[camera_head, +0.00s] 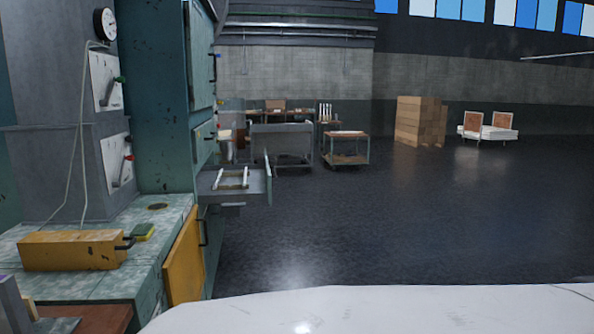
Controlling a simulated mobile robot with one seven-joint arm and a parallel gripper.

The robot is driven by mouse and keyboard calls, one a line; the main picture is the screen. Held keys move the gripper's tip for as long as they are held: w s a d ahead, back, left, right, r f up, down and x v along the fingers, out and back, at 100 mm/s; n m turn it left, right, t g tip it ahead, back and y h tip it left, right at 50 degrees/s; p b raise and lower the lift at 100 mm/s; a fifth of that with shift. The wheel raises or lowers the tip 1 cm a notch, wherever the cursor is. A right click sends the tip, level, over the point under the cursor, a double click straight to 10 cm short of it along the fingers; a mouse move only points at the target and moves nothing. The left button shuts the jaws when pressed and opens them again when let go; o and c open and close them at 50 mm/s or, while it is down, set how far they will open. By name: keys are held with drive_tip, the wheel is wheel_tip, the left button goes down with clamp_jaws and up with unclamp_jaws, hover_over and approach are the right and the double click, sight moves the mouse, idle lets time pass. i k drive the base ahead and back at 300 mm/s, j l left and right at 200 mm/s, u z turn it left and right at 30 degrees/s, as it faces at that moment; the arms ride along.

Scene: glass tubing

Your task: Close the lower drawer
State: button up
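An open drawer (268,180) sticks out to the right from the teal cabinet (155,100), with pale tube-like pieces (232,178) lying in it. A short dark ledge (231,206) shows just below it; I cannot tell whether it is another drawer. Above the open drawer, a teal front with a dark handle (206,137) looks nearly flush with the cabinet. I cannot tell for sure which drawer is the lower one. My gripper is not in view.
A yellow door (184,262) with a dark handle stands on the near bench's right side. A yellow box (75,250) sits on the bench top. Carts (345,150) and stacked cartons (418,122) stand far back. The dark floor (420,220) at centre and right is clear.

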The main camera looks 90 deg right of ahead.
sight(258, 188)
drive_tip(key=l+z, duration=0.5)
drive_tip(key=z, duration=0.2)
drive_tip(key=l+z, duration=0.3)
drive_tip(key=i+l+z, duration=0.2)
drive_tip(key=l+z, duration=0.15)
drive_tip(key=i+l+z, duration=0.7)
drive_tip(key=i+l, duration=0.35)
drive_tip(key=l, duration=0.15)
drive_tip(key=i+l, duration=0.75)
drive_tip(key=i+z, duration=0.25)
drive_tip(key=z, duration=0.2)
